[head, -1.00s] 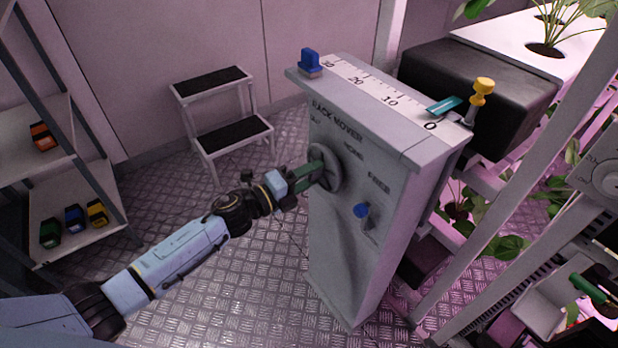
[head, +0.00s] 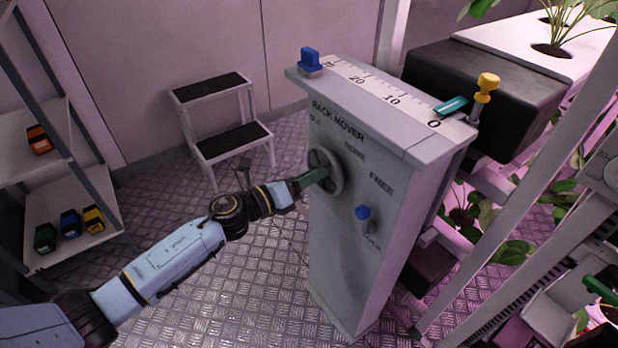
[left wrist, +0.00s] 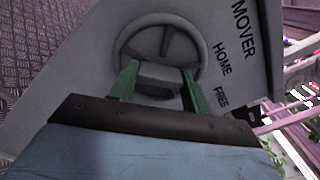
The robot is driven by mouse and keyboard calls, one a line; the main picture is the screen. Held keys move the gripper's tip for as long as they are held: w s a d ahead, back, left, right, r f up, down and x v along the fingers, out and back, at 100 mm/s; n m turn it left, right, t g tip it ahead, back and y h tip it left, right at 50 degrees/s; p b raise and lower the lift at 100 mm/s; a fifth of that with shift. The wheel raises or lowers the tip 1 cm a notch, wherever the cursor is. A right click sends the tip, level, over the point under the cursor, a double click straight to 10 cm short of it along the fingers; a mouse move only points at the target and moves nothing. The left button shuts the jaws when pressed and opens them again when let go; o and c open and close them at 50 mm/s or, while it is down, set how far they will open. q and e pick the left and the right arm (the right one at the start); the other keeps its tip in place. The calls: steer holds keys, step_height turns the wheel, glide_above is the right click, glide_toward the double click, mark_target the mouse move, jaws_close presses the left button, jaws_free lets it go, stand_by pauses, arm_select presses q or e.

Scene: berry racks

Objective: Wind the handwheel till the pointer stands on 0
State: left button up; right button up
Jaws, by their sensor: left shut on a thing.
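The handwheel (head: 325,172) is a grey spoked wheel on the front of the grey RACK MOVER cabinet (head: 345,250). It also shows in the left wrist view (left wrist: 160,25). My left gripper (head: 316,177) is shut on the handwheel, its green fingers on either side of a grey grip piece in the left wrist view (left wrist: 158,80). The fingers hide part of the wheel. The teal pointer (head: 454,105) lies over the scale (head: 375,87) on the cabinet top, its tip close to the 0 on the 10 side. My right gripper is not in view.
A blue lever (head: 363,214) sits below FREE on the cabinet front. A blue stop (head: 309,62) and a yellow-topped knob (head: 486,88) stand on the top's ends. A step stool (head: 232,137) stands behind left, a shelf (head: 75,190) at far left. Rack posts crowd the right.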

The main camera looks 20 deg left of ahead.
arm_select(q)
steer(key=shift+c, duration=0.2)
steer(key=o, duration=1)
steer(key=shift+s, duration=0.1)
steer(key=v, duration=1.3)
steer(key=shift+a+p, duration=0.15)
steer(key=shift+p, duration=0.25)
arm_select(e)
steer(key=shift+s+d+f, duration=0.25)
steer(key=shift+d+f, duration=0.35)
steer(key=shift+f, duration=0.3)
